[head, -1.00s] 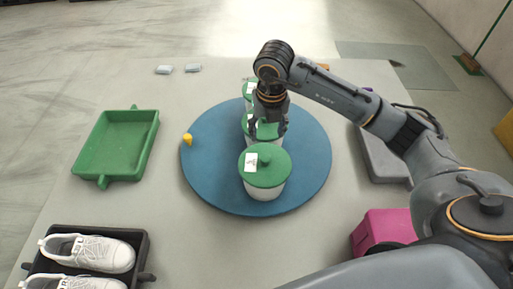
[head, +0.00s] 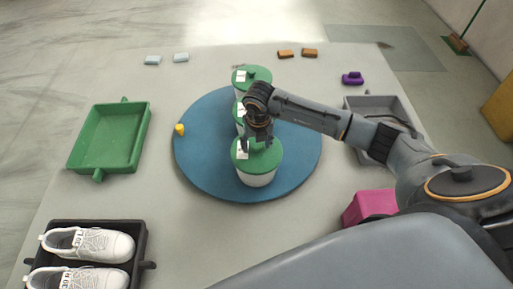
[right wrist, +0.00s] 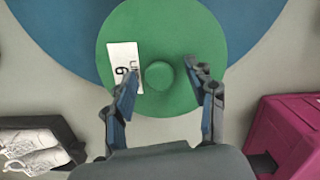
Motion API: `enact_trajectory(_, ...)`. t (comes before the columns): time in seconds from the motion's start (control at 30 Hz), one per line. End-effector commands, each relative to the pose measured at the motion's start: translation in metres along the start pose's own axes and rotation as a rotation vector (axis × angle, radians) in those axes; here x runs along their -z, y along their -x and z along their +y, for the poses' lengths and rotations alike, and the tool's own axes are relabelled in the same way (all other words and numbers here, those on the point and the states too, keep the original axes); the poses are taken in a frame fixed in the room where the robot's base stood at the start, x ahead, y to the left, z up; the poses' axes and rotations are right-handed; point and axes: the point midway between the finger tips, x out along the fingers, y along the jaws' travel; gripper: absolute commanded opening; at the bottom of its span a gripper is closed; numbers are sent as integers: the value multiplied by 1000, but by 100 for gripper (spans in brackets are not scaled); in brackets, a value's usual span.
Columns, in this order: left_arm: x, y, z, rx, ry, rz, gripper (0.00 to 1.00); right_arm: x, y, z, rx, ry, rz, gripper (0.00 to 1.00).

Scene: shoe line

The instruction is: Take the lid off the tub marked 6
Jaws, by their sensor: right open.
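The tub marked 6 (head: 258,180) is white and stands at the front of the blue round mat (head: 200,170). Its round green lid (head: 268,160) is on; in the right wrist view the lid (right wrist: 185,25) shows a central knob (right wrist: 159,76) and a white label (right wrist: 123,66) reading 6. My right gripper (head: 259,146) is over this lid. In the right wrist view the gripper (right wrist: 161,70) is open, with one finger on each side of the knob and a gap to it. My left gripper is not in view.
Two more green-lidded tubs stand behind, the middle one partly hidden by my arm, the far one (head: 252,75) clearer. A yellow piece (head: 180,129) sits at the mat's left edge. A green tray (head: 140,150), a shoe tray (head: 140,240), a grey tray (head: 355,103) and a magenta bin (head: 370,205) surround it.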

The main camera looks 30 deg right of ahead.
Motion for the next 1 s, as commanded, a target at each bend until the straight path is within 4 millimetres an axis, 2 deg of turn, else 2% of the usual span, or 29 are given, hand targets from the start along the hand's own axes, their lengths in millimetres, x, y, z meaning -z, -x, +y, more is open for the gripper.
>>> enact_trajectory(0.23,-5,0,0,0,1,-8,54,0,-2,0,0,1,0,56)
enact_trajectory(0.5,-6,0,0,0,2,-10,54,0,-2,0,0,0,-1,1)
enact_trajectory(0.83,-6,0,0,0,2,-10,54,-1,0,0,-1,0,-2,0)
enact_trajectory(1.0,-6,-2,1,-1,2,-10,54,-4,13,0,-1,-1,-4,0)
